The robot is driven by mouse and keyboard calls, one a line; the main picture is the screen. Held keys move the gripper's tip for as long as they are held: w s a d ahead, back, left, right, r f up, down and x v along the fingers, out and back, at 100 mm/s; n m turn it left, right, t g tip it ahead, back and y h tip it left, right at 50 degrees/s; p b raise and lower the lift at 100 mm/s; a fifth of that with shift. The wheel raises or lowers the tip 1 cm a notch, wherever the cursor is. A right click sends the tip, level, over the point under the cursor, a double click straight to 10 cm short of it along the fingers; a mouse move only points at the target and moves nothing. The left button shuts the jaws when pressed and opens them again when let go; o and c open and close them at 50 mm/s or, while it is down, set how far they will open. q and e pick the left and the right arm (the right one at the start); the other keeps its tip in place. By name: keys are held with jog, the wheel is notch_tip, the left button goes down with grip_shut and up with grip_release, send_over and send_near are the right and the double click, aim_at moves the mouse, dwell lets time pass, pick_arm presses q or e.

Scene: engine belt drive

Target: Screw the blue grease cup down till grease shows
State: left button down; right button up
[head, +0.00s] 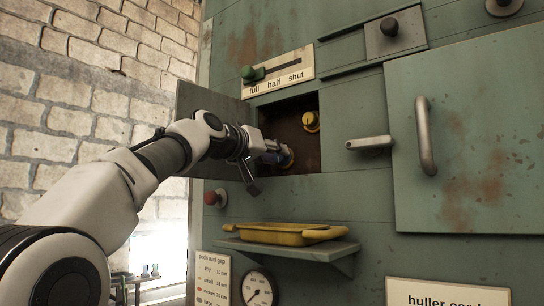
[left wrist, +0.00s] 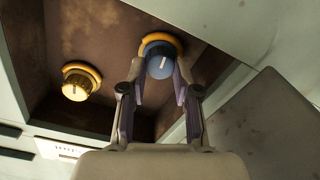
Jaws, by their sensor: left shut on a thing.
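The blue grease cup (left wrist: 160,62) sits in the rusty recess of the green machine, with an orange-yellow ring around its base. My left gripper (left wrist: 160,85) reaches into the recess with its fingers on both sides of the cup, shut on it. In the head view my left gripper (head: 278,154) covers most of the blue cup (head: 287,158). A yellow cup (head: 311,121) stands above and to the right in the same recess; it also shows in the left wrist view (left wrist: 77,85). My right gripper is not in view.
An open door (head: 215,108) stands left of the recess. A lever with a green knob (head: 249,73) is above it. A shelf (head: 320,251) with a yellow tray (head: 285,234) juts out below. A red knob (head: 212,198) and a metal handle (head: 369,142) are nearby.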

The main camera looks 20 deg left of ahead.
pick_arm(q)
jog(key=shift+r+m, duration=0.15)
jog(key=shift+m, duration=0.65)
jog(key=c, duration=1.1)
grip_release()
jog(key=shift+w+d+f, duration=0.1)
jog(key=shift+w+f, duration=0.1)
jog(key=v, duration=0.7)
jog(key=shift+s, duration=0.35)
